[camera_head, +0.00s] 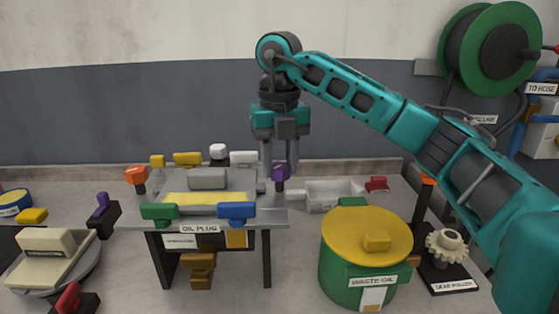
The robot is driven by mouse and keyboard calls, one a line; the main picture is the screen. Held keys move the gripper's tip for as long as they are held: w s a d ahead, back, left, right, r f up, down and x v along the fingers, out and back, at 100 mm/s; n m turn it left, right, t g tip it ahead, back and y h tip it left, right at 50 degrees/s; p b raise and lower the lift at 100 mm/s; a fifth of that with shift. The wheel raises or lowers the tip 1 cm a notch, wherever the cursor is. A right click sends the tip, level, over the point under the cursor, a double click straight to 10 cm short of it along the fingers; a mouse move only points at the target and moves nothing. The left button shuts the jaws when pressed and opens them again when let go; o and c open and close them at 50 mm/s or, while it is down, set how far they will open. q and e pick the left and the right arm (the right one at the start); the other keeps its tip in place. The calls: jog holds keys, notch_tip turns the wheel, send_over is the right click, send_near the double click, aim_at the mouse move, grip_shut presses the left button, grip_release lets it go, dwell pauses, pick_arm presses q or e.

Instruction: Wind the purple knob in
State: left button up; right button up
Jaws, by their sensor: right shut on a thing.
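A purple knob (281,173) stands at the right rear edge of the small table labelled OIL PLUG (130,218). My right gripper (279,167) comes down from above, pointing straight down. Its two grey fingers sit around the purple knob and are shut on it. The fingers partly hide how the knob meets the table. Another purple handle (102,205) stands on a black block at the left, apart from the gripper. My left gripper is not in view.
The table carries a grey block (207,178), a green handle (160,212), a blue handle (238,210) and an orange knob (136,175). A grey tray (325,197) and the yellow-lidded WASTE OIL drum (343,242) stand at right. A gear puller (447,245) stands farther right.

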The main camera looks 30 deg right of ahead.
aim_at(280, 166)
jog(key=shift+m, duration=1.2)
jog(key=o, duration=1)
jog(key=shift+o, duration=0.2)
notch_tip(280, 166, up, 13)
jog(key=shift+f, duration=0.1)
dwell(0.3)
